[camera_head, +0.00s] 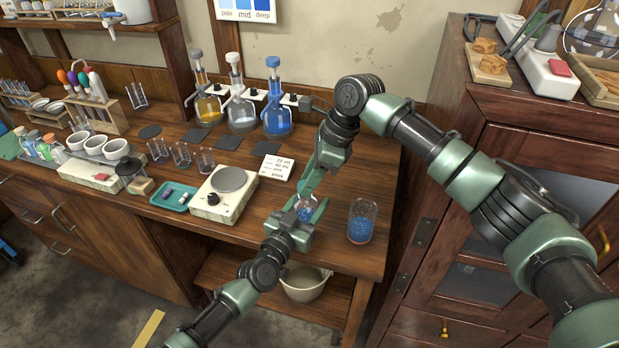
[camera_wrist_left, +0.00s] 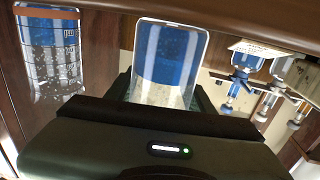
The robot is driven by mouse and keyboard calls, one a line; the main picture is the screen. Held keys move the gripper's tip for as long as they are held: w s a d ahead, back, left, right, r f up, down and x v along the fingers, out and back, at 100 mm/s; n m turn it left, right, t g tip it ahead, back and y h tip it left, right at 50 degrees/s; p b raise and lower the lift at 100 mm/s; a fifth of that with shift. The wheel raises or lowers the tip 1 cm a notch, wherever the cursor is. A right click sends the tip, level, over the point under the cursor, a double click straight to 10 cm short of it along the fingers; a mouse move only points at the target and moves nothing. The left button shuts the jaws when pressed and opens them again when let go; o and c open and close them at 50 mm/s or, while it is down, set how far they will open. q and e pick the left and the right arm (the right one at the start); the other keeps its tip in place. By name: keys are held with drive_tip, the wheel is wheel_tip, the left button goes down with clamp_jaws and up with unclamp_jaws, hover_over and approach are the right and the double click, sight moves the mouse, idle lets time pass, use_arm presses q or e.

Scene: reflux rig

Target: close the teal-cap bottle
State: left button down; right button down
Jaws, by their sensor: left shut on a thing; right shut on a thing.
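A clear glass vessel (camera_head: 304,208) with blue contents is held over the front edge of the bench. My left gripper (camera_head: 305,220) is shut around it, and it fills the jaws in the left wrist view (camera_wrist_left: 168,62). My right gripper (camera_head: 307,188) comes down from above, its fingertips close over the top of this vessel. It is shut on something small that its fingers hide. I cannot make out a teal cap there. Whether the right fingertips touch the vessel I cannot tell.
A beaker (camera_head: 362,221) with blue liquid stands close on the right, near the bench edge. A hot plate (camera_head: 222,203), a teal tray (camera_head: 171,196) and a note card (camera_head: 277,168) lie to the left. Dispenser bottles (camera_head: 277,103) stand behind. Small capped bottles (camera_head: 43,149) stand far left.

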drive_tip(key=shift+f, duration=0.5)
drive_tip(key=shift+s+a+m+t, duration=0.15)
drive_tip(key=shift+m+t, duration=0.15)
drive_tip(key=shift+m, duration=0.4)
drive_tip(key=m, duration=0.1)
drive_tip(key=a+m+t, duration=0.1)
drive_tip(key=shift+s+m, duration=0.25)
drive_tip(key=shift+m, duration=0.15)
drive_tip(key=shift+d+m+h, duration=0.1)
drive_tip(key=shift+m+h, duration=0.2)
drive_tip(key=shift+m, duration=0.2)
drive_tip(key=shift+w+d+m+t, duration=0.1)
drive_tip(key=shift+d+m+t, duration=0.25)
drive_tip(key=shift+m, duration=0.35)
drive_tip(key=c, duration=1.1)
unclamp_jaws()
drive_tip(key=shift+o, duration=0.2)
drive_tip(key=shift+d, duration=0.1)
